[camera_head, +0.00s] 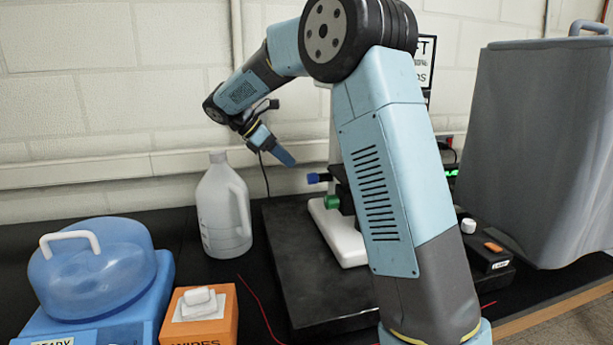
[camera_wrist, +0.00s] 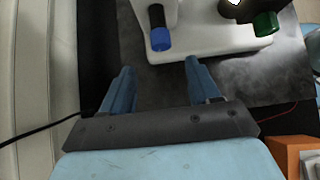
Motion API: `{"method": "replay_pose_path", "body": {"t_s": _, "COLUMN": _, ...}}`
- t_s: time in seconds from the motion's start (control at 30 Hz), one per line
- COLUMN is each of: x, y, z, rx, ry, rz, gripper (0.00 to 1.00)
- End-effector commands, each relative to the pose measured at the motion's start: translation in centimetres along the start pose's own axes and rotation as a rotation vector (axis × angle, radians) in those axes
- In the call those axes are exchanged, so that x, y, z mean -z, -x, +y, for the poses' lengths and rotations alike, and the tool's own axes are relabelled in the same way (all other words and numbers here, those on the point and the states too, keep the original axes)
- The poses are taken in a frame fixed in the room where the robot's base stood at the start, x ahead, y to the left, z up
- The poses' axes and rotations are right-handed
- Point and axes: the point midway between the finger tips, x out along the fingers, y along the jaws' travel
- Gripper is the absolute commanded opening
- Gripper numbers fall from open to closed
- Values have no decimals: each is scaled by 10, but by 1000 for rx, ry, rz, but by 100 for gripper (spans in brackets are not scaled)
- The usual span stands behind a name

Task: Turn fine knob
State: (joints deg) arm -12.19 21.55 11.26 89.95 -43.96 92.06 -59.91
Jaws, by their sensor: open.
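A white instrument (camera_head: 342,238) stands on a dark slab, partly hidden behind my arm. It carries a blue knob (camera_head: 314,178) and, lower down, a green knob (camera_head: 331,202); no label shows which is the fine knob. In the wrist view the blue knob (camera_wrist: 161,40) lies ahead of the gap between my fingers, and the green knob (camera_wrist: 265,23) is off to the right. My gripper (camera_wrist: 160,72) is open, with nothing between its fingers. In the head view my gripper (camera_head: 284,157) is up and left of the blue knob, apart from it.
A white jug (camera_head: 222,208) stands left of the dark slab (camera_head: 290,262). A blue domed device (camera_head: 92,265) and an orange wipes box (camera_head: 205,320) are at front left. A small lamp box (camera_head: 488,250) and a grey covered object (camera_head: 540,150) are on the right. A wall runs behind.

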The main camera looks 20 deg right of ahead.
Motion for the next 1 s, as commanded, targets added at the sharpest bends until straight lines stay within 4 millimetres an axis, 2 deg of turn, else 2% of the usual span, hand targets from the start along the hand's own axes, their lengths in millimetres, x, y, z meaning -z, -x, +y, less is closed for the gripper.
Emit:
{"method": "replay_pose_path", "body": {"t_s": 0.3, "x": -2, "y": -58, "z": 0, "rx": 3, "ry": -3, "rz": 0, "gripper": 61}}
{"method": "replay_pose_path", "body": {"t_s": 0.5, "x": -2, "y": -83, "z": 0, "rx": 3, "ry": -4, "rz": 1, "gripper": 61}}
{"method": "replay_pose_path", "body": {"t_s": 0.7, "x": -2, "y": -94, "z": 0, "rx": 3, "ry": -5, "rz": 1, "gripper": 61}}
{"method": "replay_pose_path", "body": {"t_s": 1.0, "x": -3, "y": -95, "z": 0, "rx": 2, "ry": -5, "rz": 1, "gripper": 59}}
